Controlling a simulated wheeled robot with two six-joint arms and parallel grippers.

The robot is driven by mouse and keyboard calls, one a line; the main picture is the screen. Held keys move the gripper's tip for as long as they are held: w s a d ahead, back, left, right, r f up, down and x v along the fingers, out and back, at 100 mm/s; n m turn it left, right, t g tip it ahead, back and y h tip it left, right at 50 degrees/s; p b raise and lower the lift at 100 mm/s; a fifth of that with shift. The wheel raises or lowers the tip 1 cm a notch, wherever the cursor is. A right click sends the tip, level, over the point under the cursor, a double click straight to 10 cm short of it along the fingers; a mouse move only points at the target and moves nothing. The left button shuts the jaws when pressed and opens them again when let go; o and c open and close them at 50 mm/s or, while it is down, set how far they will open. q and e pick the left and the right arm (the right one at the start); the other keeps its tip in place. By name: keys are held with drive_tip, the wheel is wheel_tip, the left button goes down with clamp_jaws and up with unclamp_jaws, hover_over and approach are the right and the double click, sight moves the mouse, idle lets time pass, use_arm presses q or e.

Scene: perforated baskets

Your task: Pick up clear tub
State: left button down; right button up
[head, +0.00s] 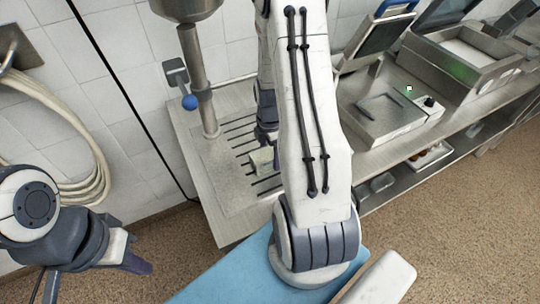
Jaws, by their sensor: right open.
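A small pale, partly see-through tub-like thing (261,160) sits on the slotted metal counter; it may be the clear tub, but it is small and partly hidden. My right arm comes down the middle of the head view and hides part of the counter. My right gripper (267,148) is open, right at this pale thing; I cannot tell whether they touch. My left gripper (136,258) is at the lower left, away from the counter, over the floor; its jaw gap does not show clearly.
The slotted counter (215,170) carries a metal post (197,85). To the right are a scale-like device (385,115) and a metal basin (465,58). Trays (430,155) lie on a lower shelf. A coiled hose (75,160) hangs at left. Brown floor lies open at right.

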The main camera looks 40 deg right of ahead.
drive_tip(key=shift+f, duration=0.25)
clamp_jaws()
drive_tip(key=shift+r, duration=0.1)
